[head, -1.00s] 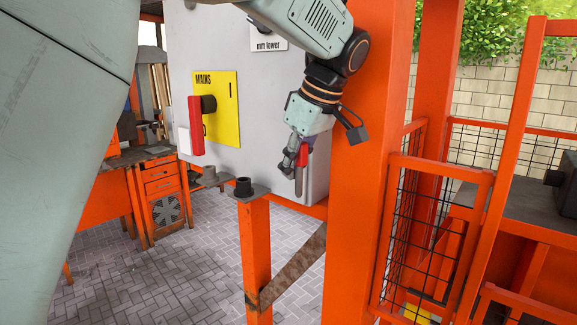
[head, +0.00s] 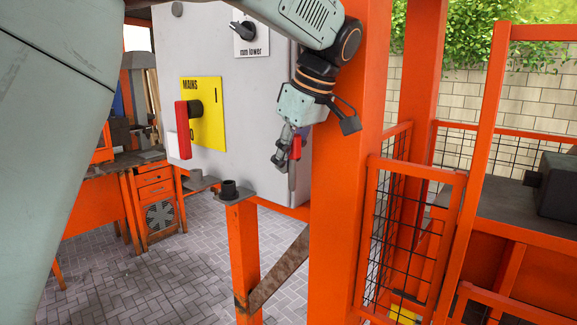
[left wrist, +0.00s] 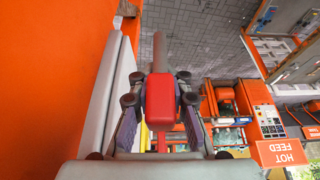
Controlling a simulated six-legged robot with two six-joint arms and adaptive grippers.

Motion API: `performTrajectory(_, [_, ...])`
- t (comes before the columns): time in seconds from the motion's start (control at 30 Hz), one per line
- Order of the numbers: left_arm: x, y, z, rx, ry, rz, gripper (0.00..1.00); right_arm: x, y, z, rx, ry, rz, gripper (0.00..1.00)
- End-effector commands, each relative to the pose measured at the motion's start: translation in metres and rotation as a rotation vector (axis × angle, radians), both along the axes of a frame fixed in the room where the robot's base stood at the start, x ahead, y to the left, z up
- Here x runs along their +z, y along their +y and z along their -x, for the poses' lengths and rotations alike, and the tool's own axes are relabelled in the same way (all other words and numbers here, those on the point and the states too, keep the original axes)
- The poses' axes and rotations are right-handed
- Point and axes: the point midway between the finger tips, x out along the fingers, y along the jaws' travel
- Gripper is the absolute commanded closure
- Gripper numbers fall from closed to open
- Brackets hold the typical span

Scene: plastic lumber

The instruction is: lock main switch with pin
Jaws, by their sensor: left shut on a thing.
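The main switch is a red handle (head: 183,129) on a yellow MAINS plate (head: 212,115), on the front of a grey cabinet (head: 240,75). The handle hangs upright along the plate's left side. My left gripper (head: 285,160) is shut on the pin, near the cabinet's right edge and apart from the switch. The pin has a red grip (head: 296,147) and a grey shaft pointing down. In the left wrist view the pin's red grip (left wrist: 161,100) sits between the two fingers, with its grey shaft beyond. My right gripper is not in view.
An orange post (head: 350,180) stands just right of my left gripper. A short orange stand (head: 243,250) with a dark socket on top is below the cabinet. A mesh fence (head: 415,235) is at right. Paved floor is clear at lower left.

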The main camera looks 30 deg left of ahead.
Motion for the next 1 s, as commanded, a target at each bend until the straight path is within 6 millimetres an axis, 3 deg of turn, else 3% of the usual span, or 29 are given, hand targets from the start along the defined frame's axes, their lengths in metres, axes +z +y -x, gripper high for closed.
performTrajectory(0.43, [0.019, -0.003, 0.0, 0.001, -0.001, -0.001, 1.0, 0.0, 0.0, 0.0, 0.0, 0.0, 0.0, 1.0])
performTrajectory(0.8, [0.022, -0.003, 0.0, 0.0, -0.001, 0.0, 1.0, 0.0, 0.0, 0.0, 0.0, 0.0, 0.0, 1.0])
performTrajectory(1.0, [0.044, 0.021, 0.016, -0.083, -0.004, 0.008, 1.0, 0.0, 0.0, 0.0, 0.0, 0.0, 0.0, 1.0])
